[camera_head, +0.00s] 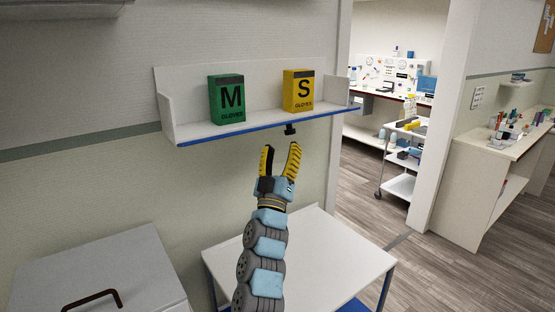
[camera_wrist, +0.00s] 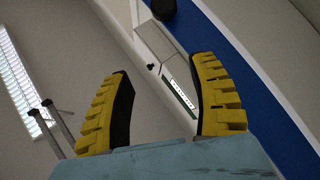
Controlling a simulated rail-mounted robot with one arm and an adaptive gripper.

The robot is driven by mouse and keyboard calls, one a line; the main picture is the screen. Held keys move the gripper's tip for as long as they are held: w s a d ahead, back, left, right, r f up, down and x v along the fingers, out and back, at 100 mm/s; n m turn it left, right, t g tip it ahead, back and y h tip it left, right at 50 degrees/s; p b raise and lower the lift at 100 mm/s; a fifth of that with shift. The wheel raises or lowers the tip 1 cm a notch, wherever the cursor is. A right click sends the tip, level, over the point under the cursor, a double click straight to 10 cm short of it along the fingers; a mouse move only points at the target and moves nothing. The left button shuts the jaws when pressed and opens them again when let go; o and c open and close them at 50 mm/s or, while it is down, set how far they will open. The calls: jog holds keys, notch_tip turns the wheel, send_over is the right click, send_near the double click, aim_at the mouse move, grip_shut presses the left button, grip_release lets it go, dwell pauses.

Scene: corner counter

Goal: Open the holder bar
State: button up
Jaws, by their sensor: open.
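A white wall shelf (camera_head: 200,130) has a blue strip (camera_head: 240,129) along its front lower edge, which may be the holder bar. A small black knob (camera_head: 290,129) hangs under this strip, right of its middle. My gripper (camera_head: 281,150) is open and empty, pointing up just below the knob and apart from it. In the wrist view the yellow ribbed fingers of my gripper (camera_wrist: 163,68) are spread. The blue strip (camera_wrist: 225,55) runs diagonally on the right there, and the dark knob (camera_wrist: 163,9) shows at the top, beyond the fingertips.
A green M glove box (camera_head: 227,100) and a yellow S glove box (camera_head: 298,91) stand on the shelf. A white table (camera_head: 310,260) is below my arm. A grey cabinet (camera_head: 100,275) with a dark handle stands at lower left. A doorway opens at right.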

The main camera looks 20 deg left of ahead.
jog(key=shift+s+d+f, duration=0.1)
jog(key=shift+s+d, duration=0.1)
jog(key=shift+s, duration=0.95)
jog(key=shift+s+d, duration=0.2)
jog(key=shift+s, duration=0.9)
